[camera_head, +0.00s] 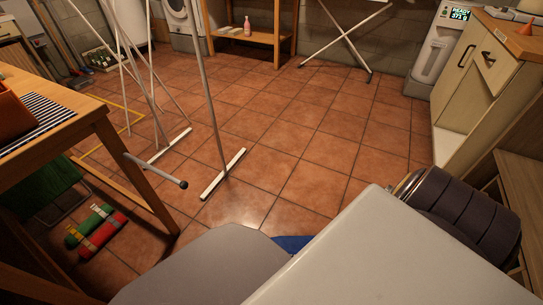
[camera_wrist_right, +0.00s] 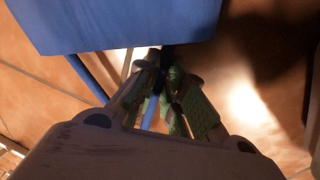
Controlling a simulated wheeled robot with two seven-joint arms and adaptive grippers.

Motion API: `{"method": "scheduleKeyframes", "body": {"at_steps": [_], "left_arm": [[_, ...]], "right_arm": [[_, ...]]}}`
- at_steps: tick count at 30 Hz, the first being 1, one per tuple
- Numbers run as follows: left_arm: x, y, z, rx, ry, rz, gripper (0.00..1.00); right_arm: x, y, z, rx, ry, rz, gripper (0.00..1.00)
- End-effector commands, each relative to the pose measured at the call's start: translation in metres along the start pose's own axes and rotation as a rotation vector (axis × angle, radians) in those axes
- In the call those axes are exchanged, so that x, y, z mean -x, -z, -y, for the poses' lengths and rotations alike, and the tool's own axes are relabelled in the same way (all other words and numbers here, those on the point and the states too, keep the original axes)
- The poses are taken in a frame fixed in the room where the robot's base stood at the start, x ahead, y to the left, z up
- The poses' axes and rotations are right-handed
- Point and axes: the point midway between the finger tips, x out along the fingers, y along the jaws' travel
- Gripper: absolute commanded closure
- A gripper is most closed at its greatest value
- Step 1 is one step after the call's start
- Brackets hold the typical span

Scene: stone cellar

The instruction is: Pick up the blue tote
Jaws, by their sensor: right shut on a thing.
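The blue tote (camera_wrist_right: 120,22) fills the upper left of the right wrist view. My right gripper (camera_wrist_right: 168,68), with green finger pads, is at its lower edge in that view. The fingers are shut on a narrow part of the tote; shadow hides the exact contact. In the head view only a small blue piece of the tote (camera_head: 292,242) shows, low in the middle, with my own body parts covering the rest. My right gripper is hidden there. My left gripper is not in view.
A wooden table (camera_head: 70,130) stands at the left. White rack legs (camera_head: 222,175) stand on the tiled floor near the middle. Red and green rolled items (camera_head: 95,228) lie at the lower left. A cabinet (camera_head: 470,90) is at the right. The central floor (camera_head: 310,150) is clear.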

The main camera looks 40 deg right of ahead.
Motion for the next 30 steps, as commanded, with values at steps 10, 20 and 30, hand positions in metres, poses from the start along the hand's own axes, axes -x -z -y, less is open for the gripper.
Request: {"method": "scheduleKeyframes", "body": {"at_steps": [10, 20, 30], "left_arm": [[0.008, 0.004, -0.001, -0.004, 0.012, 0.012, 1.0], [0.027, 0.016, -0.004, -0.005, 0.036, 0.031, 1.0], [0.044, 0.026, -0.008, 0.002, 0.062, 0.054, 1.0]], "right_arm": [[0.015, 0.0, -0.004, 0.001, -0.001, -0.001, 1.0], [0.045, 0.0, -0.01, 0.0, -0.001, 0.0, 1.0], [0.077, 0.0, -0.017, 0.0, -0.001, 0.0, 1.0]]}}
